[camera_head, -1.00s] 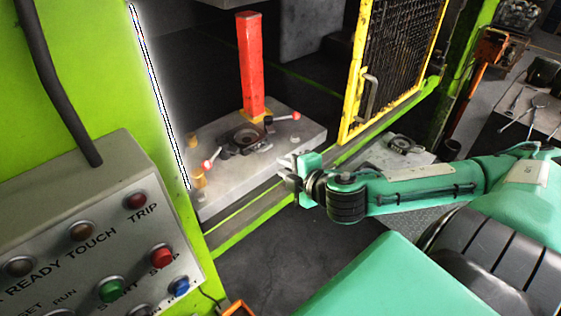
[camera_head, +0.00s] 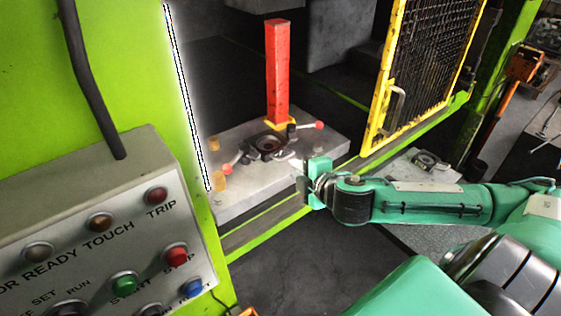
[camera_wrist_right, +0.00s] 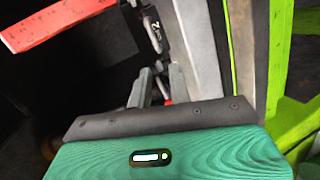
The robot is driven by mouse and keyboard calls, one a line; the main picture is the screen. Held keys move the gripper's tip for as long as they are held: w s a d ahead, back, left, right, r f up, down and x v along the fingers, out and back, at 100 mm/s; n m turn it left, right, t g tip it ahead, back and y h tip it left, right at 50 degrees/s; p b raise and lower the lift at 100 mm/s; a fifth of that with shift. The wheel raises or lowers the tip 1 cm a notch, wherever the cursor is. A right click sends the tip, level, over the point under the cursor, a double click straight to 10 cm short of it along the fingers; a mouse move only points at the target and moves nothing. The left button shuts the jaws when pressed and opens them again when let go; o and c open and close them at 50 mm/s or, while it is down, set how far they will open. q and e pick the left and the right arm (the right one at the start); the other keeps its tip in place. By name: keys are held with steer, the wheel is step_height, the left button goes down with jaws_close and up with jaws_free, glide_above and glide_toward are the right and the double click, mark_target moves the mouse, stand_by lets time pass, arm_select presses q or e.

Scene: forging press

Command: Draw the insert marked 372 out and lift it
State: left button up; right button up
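The insert (camera_head: 268,144) is a dark ring with a round hollow, seated on the grey press bed (camera_head: 240,185). In the right wrist view a dark part with a pale mark like a 2 (camera_wrist_right: 152,32) shows at the top; the full number cannot be read. My right gripper (camera_head: 308,186) is at the bed's front right edge, apart from the insert. Its fingers (camera_wrist_right: 159,88) stand apart with nothing between them. My left gripper is out of view.
A red post (camera_head: 277,75) stands behind the insert. A yellow mesh guard (camera_head: 425,70) stands open at the right. A similar dark ring (camera_head: 427,160) lies on a plate beyond my right arm. The button panel (camera_head: 95,240) fills the lower left.

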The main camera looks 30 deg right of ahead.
mark_target(279, 159)
steer(key=p+x, duration=0.1)
steer(key=x, duration=0.3)
steer(key=p+x, duration=0.2)
steer(key=x, duration=0.2)
steer(key=shift+r, duration=0.25)
steer(key=shift+p+x, duration=0.35)
steer(key=shift+x, duration=0.4)
steer(key=shift+f, duration=0.15)
jaws_close()
steer(key=shift+a+f, duration=0.1)
